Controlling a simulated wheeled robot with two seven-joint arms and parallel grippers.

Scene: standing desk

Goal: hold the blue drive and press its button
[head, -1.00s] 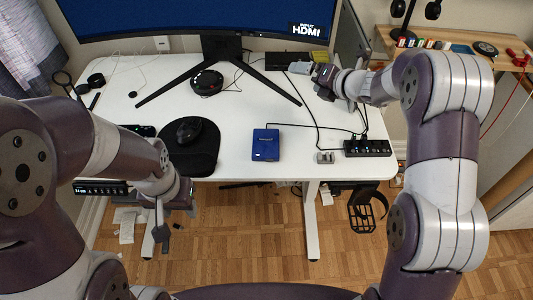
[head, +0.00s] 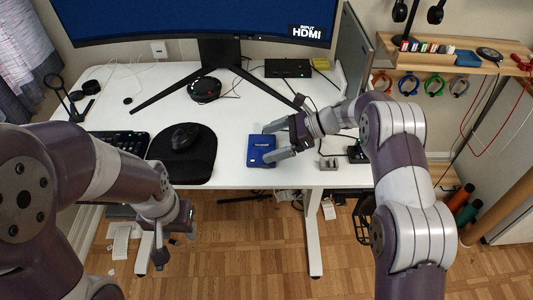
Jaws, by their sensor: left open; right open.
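The blue drive (head: 258,152) lies flat on the white desk, right of the mouse pad. Its button is too small to make out. My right gripper (head: 272,141) is open, its fingers reaching left over the drive's right side, one near its far edge and one near its front edge. I cannot tell whether the fingers touch it. My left gripper (head: 160,262) is open and empty, pointing down in front of the desk, below its front edge and well away from the drive.
A black mouse (head: 184,136) rests on a dark pad (head: 196,168) left of the drive. A small grey object (head: 329,163) sits right of it. The monitor stand (head: 222,52) and a black box (head: 288,68) are behind. Cables run near my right arm.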

